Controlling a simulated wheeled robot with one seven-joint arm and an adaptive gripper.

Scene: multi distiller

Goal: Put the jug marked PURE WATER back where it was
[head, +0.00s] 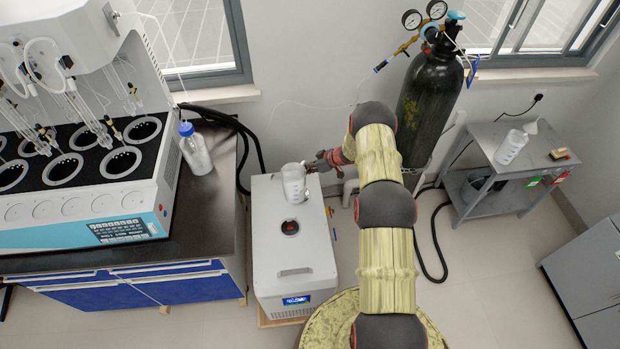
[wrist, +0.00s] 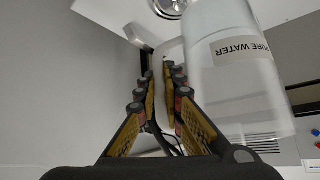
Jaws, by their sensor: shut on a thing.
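The jug marked PURE WATER (head: 294,184) is a translucent white jug over the back part of the white floor unit (head: 290,255). In the wrist view the jug (wrist: 235,85) fills the right side, and its label shows upside down. My gripper (head: 317,164) is at the jug's right side in the head view. In the wrist view my gripper (wrist: 160,85) is shut on the jug's handle. I cannot tell whether the jug's base touches the unit's top.
A dark bench (head: 205,225) with a distiller and a blue-capped bottle (head: 195,150) stands left. A black gas cylinder (head: 428,100) stands behind my arm. A grey cart (head: 490,150) at right carries another white container (head: 511,148) and has free top space.

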